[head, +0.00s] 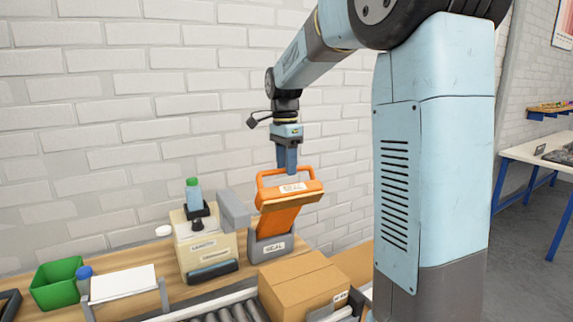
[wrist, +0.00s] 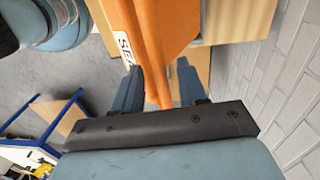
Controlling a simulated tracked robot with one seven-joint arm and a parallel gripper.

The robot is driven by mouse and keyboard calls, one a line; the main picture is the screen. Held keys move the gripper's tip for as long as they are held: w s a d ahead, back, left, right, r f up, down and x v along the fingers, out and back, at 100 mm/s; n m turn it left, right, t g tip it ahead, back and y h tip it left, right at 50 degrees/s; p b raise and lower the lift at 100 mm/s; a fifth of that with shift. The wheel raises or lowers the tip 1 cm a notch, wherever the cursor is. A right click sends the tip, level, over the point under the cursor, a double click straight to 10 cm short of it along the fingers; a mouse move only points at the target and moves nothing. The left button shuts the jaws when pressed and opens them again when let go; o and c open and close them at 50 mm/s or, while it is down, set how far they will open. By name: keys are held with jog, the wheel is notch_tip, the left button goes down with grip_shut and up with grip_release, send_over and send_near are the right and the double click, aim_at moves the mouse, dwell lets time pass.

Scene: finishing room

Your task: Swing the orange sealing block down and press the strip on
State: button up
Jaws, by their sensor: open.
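The orange sealing block (head: 290,194), marked SEAL, is raised and tilted above its grey base (head: 270,248), also marked SEAL. An orange loop handle (head: 263,183) stands on the block. My gripper (head: 287,170) points down at the handle's top bar. In the wrist view my gripper (wrist: 160,85) is open, with orange parts of the sealing block (wrist: 180,25) between and beyond its two blue fingers. I cannot tell whether the fingers touch the handle. A closed cardboard box (head: 300,282) sits in front of the base. I cannot make out the strip.
A cream dispenser (head: 207,245) with a green-capped bottle (head: 193,194) stands left of the base. A green bin (head: 56,284) and a white sheet stack (head: 122,283) are farther left. Rollers (head: 225,313) run along the front. A brick wall is close behind.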

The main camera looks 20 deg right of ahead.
jog(key=shift+f, duration=0.1)
grip_shut()
dwell(0.4)
